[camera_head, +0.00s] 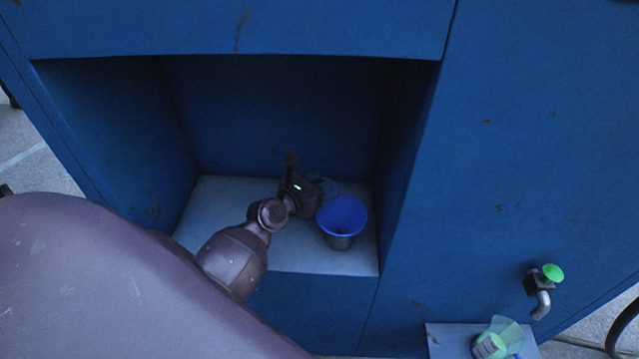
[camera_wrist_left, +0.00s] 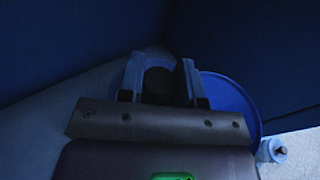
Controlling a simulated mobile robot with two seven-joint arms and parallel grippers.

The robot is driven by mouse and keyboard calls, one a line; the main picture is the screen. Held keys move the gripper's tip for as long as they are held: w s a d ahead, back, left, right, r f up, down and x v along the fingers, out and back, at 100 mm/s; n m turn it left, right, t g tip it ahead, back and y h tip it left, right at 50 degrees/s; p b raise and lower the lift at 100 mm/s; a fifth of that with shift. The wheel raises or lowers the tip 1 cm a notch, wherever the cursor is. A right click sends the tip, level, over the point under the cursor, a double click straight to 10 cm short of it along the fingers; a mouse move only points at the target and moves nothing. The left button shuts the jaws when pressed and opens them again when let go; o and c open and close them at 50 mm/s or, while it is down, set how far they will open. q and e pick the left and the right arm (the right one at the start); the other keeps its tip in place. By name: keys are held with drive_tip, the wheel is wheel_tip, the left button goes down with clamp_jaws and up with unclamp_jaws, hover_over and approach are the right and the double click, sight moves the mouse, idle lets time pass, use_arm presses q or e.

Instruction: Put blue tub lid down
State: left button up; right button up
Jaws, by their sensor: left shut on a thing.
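The blue tub (camera_head: 341,222) stands upright and open on the pale floor of the recess, with its bright blue inside showing. My left gripper (camera_head: 320,190) is just behind and left of it. In the left wrist view my left gripper (camera_wrist_left: 158,85) is shut on a dark knob between its fingers. The blue lid (camera_wrist_left: 232,100) is a round disc under the knob, partly hidden by the gripper. In the head view only a dim edge of the lid (camera_head: 330,187) shows beside the gripper. I cannot tell whether it touches the shelf. My right gripper is not in view.
The recess (camera_head: 215,205) has blue walls on its left, back and right. Its shelf is clear at the left and front.

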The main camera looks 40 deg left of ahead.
use_arm(q)
drive_tip(key=shift+f, duration=0.25)
